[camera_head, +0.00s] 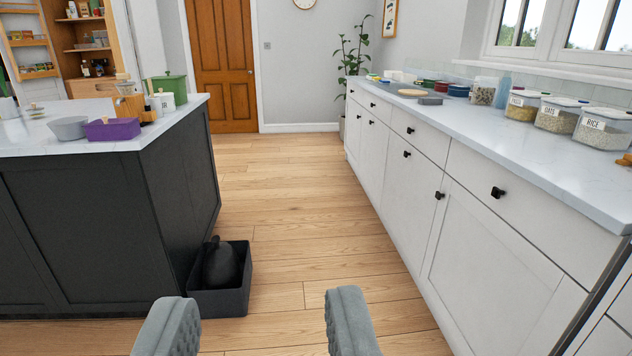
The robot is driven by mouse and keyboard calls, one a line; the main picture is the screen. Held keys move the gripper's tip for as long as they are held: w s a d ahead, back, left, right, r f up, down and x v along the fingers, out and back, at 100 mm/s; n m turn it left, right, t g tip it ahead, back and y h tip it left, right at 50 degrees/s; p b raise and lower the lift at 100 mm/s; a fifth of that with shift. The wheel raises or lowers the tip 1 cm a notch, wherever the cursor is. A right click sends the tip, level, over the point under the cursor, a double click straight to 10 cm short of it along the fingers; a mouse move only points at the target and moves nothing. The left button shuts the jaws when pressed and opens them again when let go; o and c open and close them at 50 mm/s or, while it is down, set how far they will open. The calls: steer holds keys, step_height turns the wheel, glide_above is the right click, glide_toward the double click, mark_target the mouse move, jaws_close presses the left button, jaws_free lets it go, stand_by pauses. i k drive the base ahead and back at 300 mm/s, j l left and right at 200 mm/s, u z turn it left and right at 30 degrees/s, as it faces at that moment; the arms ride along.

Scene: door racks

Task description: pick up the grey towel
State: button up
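A small flat grey item (430,101), which looks like the folded grey towel, lies on the right-hand counter (520,140) near its front edge. It is too small to be sure of. A round wooden board (412,93) is just behind it. My gripper (258,308) shows at the bottom of the view, its two grey ridged fingers wide apart with only floor visible between them. It is open and empty, far from the grey item.
Jars (556,116) line the right counter. The wooden aisle floor (300,210) is clear.

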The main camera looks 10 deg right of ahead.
mark_target(424, 100)
steer(key=i+z, duration=0.1)
steer(key=i, duration=0.75)
steer(key=i+j+z, duration=0.15)
steer(key=i, duration=0.7)
steer(key=i+z, duration=0.2)
steer(key=i, duration=0.35)
steer(key=i+z, duration=0.2)
steer(key=i, duration=0.4)
steer(key=i+j+z, duration=0.2)
steer(key=i, duration=0.35)
steer(key=i+z, duration=0.35)
steer(key=i, duration=0.25)
steer(key=i+j+z, duration=0.1)
steer(key=i+z, duration=0.2)
steer(key=i, duration=0.25)
